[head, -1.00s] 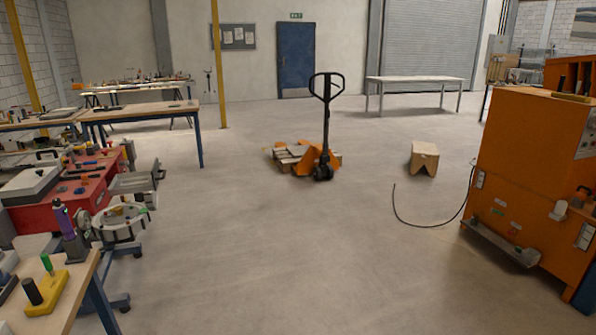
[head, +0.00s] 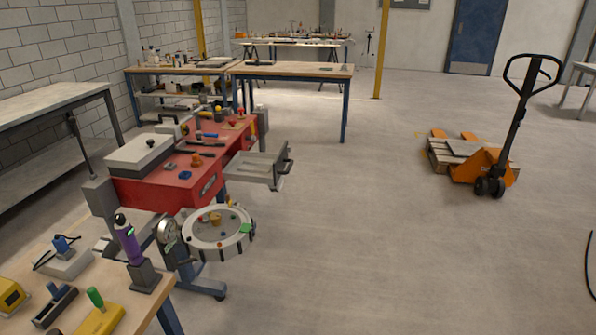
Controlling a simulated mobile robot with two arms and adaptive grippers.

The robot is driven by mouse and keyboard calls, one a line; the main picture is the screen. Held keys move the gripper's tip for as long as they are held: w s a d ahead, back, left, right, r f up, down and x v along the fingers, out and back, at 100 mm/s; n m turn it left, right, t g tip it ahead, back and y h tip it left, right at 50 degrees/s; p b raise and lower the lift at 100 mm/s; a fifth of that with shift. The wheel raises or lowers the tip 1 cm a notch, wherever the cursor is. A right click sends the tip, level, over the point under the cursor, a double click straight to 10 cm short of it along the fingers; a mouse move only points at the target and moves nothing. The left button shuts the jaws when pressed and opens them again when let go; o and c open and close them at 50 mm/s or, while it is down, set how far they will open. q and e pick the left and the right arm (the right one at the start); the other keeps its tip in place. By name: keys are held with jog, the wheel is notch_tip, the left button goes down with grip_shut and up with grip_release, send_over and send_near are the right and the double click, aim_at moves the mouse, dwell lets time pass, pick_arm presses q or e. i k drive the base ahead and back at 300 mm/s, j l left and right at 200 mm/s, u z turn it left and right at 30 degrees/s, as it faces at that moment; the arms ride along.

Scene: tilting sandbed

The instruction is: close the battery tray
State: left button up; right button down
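The battery tray (head: 250,171) is most likely the grey, shallow drawer that sticks out to the right from the red cart (head: 150,190), left of the picture's middle. It is pulled out, and its inside shows from above. A dark handle (head: 287,160) is on its outer end. Neither of my grippers is in view.
A round white sand bed (head: 205,252) on a blue wheeled stand is in front of the cart. A wooden bench (head: 60,275) with tools fills the lower left. An orange pallet jack (head: 490,168) stands at the right. The floor (head: 370,220) between is clear.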

aim_at(250, 166)
jog(key=i+l+u, duration=0.2)
jog(key=u, duration=0.25)
jog(key=i+l+u, duration=0.65)
jog(key=l+u, duration=0.2)
jog(key=i+l+u, duration=0.15)
jog(key=l+u, duration=0.3)
jog(key=j, duration=0.1)
